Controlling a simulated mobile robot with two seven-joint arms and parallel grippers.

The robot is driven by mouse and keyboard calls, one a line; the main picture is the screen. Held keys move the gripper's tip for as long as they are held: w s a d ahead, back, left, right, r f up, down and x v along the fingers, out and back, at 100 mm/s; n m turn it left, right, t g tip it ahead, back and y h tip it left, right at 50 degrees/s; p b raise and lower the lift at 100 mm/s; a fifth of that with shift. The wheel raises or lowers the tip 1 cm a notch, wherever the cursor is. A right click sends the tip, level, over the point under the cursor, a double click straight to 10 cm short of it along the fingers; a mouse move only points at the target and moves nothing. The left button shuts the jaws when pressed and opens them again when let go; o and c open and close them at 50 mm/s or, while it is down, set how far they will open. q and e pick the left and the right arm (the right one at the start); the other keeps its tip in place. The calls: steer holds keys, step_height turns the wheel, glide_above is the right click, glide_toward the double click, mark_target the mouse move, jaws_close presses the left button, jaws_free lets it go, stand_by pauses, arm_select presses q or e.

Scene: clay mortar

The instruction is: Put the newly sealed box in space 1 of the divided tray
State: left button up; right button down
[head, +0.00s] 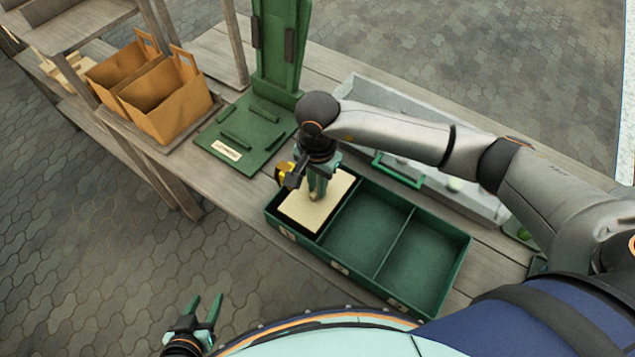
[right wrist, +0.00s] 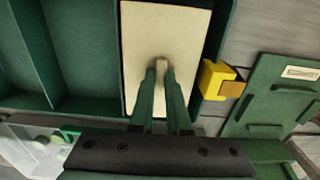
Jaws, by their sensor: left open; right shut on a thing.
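The divided green tray (head: 441,232) has three compartments side by side, with small labels on its front wall too small to read. The cream box (head: 302,213) is inside the outline of the left compartment; it also shows in the right wrist view (right wrist: 140,35). I cannot tell whether it rests on the compartment floor. My right gripper (head: 314,196) is over the box, its fingers (right wrist: 161,70) shut on the small knob on its top. The middle and right compartments are empty. My left gripper (head: 206,309) is open and empty, away from the table at lower left.
A green fixture board (head: 243,130) with raised bars stands behind left of the tray. A yellow piece (right wrist: 219,80) is beside the tray. A pale grey bin (head: 470,200) lies behind it. Brown carton carriers (head: 168,100) stand on a shelf at left.

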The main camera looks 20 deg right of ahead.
steer(key=shift+f, duration=0.2)
steer(key=c, duration=0.9)
jaws_free()
steer(key=shift+r, duration=0.1)
step_height(320, 180, up, 12)
steer(key=b, duration=0.1)
steer(key=shift+r, duration=0.15)
